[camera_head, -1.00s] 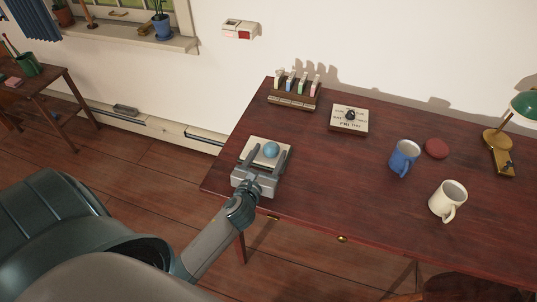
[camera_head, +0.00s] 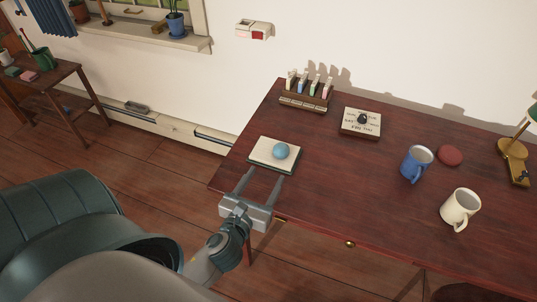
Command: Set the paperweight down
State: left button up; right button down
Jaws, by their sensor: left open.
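The paperweight, a blue ball (camera_head: 281,151), rests on a cream square pad (camera_head: 262,154) at the left end of the dark red wooden desk (camera_head: 330,190). My left gripper (camera_head: 262,186) is open and empty at the desk's front left edge. Its two fingers point toward the pad and lie just in front of it, apart from the ball. My right gripper is not in view.
A blue mug (camera_head: 415,165), a cream mug (camera_head: 460,208) and a dark red disc (camera_head: 450,155) stand to the right. A rack (camera_head: 305,98) and a dial block (camera_head: 361,122) stand at the back. The desk's middle is clear.

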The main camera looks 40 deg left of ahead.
pick_arm(q)
jog(key=shift+s, duration=0.25)
